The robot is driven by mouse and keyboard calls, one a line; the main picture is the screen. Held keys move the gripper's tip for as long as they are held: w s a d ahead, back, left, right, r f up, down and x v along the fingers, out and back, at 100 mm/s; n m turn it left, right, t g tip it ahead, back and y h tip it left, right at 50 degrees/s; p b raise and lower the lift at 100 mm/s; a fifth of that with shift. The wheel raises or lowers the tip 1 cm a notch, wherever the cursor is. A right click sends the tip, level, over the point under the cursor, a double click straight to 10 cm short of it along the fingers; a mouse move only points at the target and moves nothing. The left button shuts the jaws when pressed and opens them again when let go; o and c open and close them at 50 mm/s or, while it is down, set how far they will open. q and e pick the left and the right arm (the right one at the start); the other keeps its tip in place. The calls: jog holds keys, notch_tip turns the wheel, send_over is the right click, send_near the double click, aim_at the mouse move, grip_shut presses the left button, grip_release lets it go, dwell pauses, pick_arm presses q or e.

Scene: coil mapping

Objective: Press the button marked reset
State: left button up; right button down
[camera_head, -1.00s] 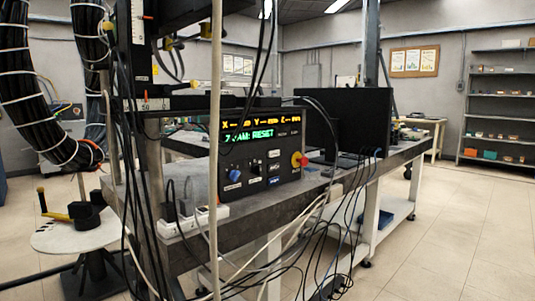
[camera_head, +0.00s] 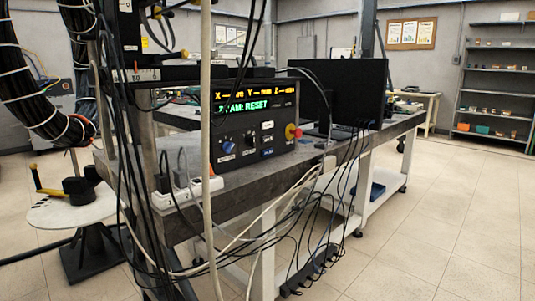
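A black control box (camera_head: 240,157) stands on the grey bench, with its front panel facing me. Its display (camera_head: 244,104) shows yellow axis readings and a green line ending in "RESET". Below are a blue knob (camera_head: 227,147), a dark switch (camera_head: 250,139), a white button (camera_head: 267,125) and a blue button (camera_head: 267,152). A red mushroom button (camera_head: 292,131) on a yellow base is at the panel's right edge. The small labels are too blurred to tell which button is marked reset. Neither of my grippers is in view.
A pale vertical pole or cable (camera_head: 207,190) passes in front, by the box's left edge. A white power strip (camera_head: 190,191) and hanging cables line the bench's front edge. A black monitor (camera_head: 342,92) stands right of the box. The right floor is clear.

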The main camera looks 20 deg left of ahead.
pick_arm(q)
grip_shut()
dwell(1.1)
